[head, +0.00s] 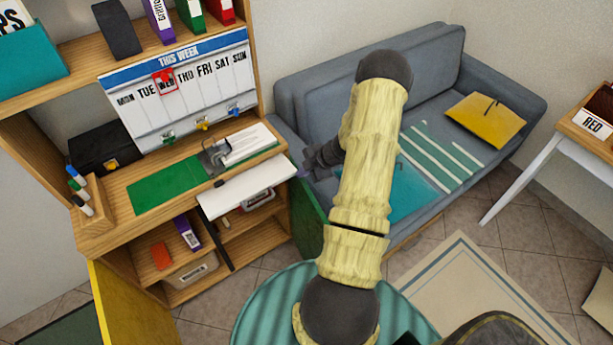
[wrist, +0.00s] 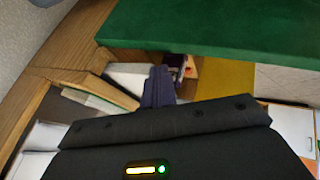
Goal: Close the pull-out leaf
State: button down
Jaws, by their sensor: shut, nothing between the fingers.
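The pull-out leaf (head: 247,188) is a white board in the head view, sticking out from the front of the wooden shelf unit below its desk surface. A dark strip runs down near its left end. My gripper (head: 304,172) is just right of the leaf's right end in the head view, partly hidden by my arm; I cannot tell whether it touches the leaf. In the wrist view my gripper (wrist: 158,85) shows its dark fingers together with nothing held. A pale surface lies behind the fingers there, and I cannot tell whether it is the leaf.
A green door (head: 309,213) stands open right of the leaf, and a yellow door (head: 130,305) stands open at left. The desk (head: 120,205) bears a green mat (head: 165,186) and papers. A grey sofa (head: 310,85) is behind my arm. A teal round surface (head: 262,310) is in front.

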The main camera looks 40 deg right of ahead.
aim_at(292, 165)
jog(key=w+p, duration=0.1)
jog(key=w, duration=0.4)
jog(key=shift+d, duration=0.1)
jog(key=shift+s, duration=0.15)
jog(key=s, duration=0.4)
jog(key=shift+s+d+r, duration=0.2)
jog(key=shift+s+r, duration=0.05)
jog(key=shift+r, duration=0.1)
jog(key=v, duration=0.9)
jog(key=shift+a, duration=0.15)
jog(key=shift+w, duration=0.15)
